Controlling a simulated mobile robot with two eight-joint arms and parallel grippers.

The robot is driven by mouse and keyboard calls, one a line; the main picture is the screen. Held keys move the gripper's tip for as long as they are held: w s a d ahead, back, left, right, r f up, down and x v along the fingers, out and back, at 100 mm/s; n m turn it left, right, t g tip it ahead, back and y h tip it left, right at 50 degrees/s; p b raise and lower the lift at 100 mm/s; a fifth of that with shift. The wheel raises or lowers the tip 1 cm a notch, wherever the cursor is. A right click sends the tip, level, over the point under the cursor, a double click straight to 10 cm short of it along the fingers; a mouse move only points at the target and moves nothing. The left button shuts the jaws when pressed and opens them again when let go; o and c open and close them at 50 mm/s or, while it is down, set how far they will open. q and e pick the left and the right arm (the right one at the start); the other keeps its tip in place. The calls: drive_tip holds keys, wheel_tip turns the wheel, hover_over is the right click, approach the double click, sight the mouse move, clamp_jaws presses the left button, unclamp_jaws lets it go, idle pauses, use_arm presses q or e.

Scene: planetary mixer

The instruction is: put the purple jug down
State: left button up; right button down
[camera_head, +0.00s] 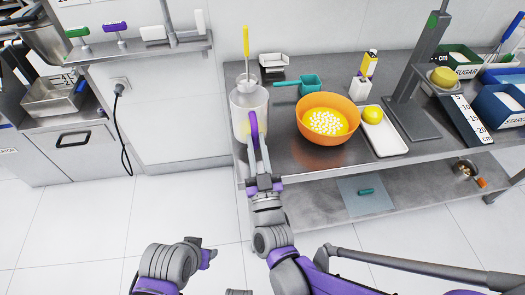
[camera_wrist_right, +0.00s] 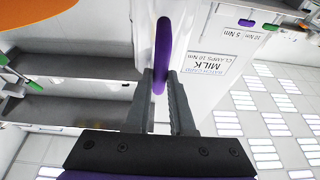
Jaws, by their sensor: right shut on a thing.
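The purple jug, a pale translucent vessel (camera_head: 241,101) with a purple handle (camera_head: 254,128), is upright at the left end of the steel table in the head view. Its handle shows close up in the right wrist view (camera_wrist_right: 163,45), with part of the clear body behind it. My right gripper (camera_head: 258,165) is shut on the handle, and its fingers (camera_wrist_right: 160,85) clasp the handle's lower end. I cannot tell whether the jug's base touches the table. My left arm is at the bottom left, and its gripper (camera_head: 207,258) is too unclear to read.
An orange bowl (camera_head: 313,104) with white pieces, a teal cup (camera_head: 310,83) and a white tray (camera_head: 391,140) with a yellow ball (camera_head: 373,114) stand right of the jug. A yellow-handled tool (camera_head: 246,42) rises behind it. The table's left edge is close by.

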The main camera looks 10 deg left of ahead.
drive_tip(key=shift+f+b, duration=0.85)
drive_tip(key=shift+f, duration=1.45)
drive_tip(key=shift+f, duration=0.15)
drive_tip(key=c, duration=0.8)
unclamp_jaws()
